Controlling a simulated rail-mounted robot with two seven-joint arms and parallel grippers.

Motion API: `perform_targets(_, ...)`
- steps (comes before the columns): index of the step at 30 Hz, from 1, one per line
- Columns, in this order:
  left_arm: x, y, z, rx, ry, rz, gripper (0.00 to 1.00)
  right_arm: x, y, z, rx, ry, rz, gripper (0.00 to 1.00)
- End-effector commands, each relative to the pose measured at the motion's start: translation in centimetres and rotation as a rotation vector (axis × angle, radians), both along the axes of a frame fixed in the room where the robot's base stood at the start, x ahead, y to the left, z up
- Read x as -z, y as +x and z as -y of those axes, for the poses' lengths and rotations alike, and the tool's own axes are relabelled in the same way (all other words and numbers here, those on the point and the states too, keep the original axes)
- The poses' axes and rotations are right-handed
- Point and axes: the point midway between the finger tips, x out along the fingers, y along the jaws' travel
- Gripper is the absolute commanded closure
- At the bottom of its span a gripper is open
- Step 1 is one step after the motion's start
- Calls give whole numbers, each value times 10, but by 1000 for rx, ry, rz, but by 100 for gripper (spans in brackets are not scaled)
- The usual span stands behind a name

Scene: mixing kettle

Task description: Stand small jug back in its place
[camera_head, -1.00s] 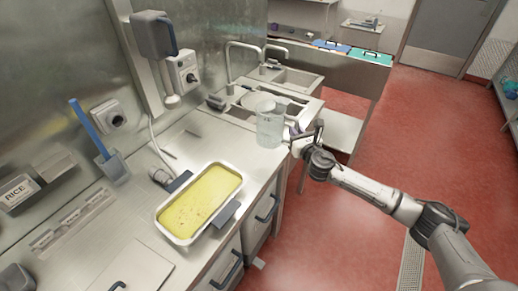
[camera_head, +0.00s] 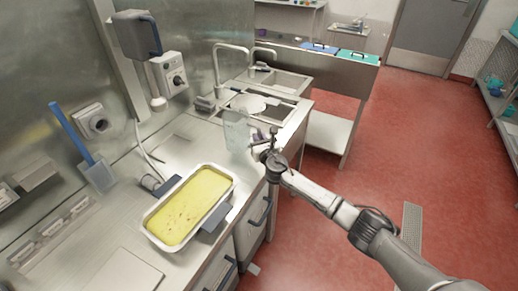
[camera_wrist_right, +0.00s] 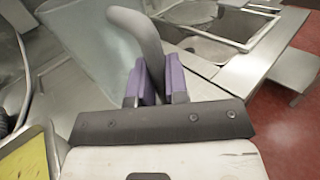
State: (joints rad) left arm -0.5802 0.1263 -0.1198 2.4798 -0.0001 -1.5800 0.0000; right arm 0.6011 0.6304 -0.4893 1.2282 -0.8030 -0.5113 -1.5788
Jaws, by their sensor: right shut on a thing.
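The small jug (camera_head: 237,133) is clear and see-through, at the counter's front edge beside the sink. I cannot tell whether its base touches the counter. My right gripper (camera_head: 264,143) is on its right side. In the right wrist view the gripper's purple fingers (camera_wrist_right: 154,82) are shut on the jug's grey handle (camera_wrist_right: 146,32). The jug's clear body (camera_wrist_right: 85,50) fills the left of that view. My left gripper is not in view.
A pan of yellow food (camera_head: 188,207) sits on the counter nearer me. A sink (camera_head: 268,104) with a round pale item is behind the jug. A blue-handled scraper (camera_head: 82,147) and a cord are by the wall.

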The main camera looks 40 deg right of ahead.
Motion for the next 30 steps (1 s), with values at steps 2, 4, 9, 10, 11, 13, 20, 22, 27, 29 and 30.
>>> perform_targets(2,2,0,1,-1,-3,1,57,3,0,0,0,0,1,100)
perform_targets(4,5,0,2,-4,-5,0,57,9,0,0,0,1,0,100)
perform_targets(9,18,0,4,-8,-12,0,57,33,0,-1,-1,3,-1,100)
perform_targets(10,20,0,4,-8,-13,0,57,37,0,0,0,2,-2,100)
perform_targets(11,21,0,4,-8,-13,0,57,39,0,0,0,1,-1,100)
perform_targets(13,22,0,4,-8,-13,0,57,41,0,0,0,1,0,100)
perform_targets(20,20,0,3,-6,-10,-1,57,40,0,0,0,1,0,100)
perform_targets(22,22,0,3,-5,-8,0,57,41,0,0,0,1,0,100)
perform_targets(27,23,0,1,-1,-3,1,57,43,0,0,-1,1,0,79)
perform_targets(29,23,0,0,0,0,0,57,44,0,0,-1,1,-1,73)
perform_targets(30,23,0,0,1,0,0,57,44,0,0,-1,1,-1,69)
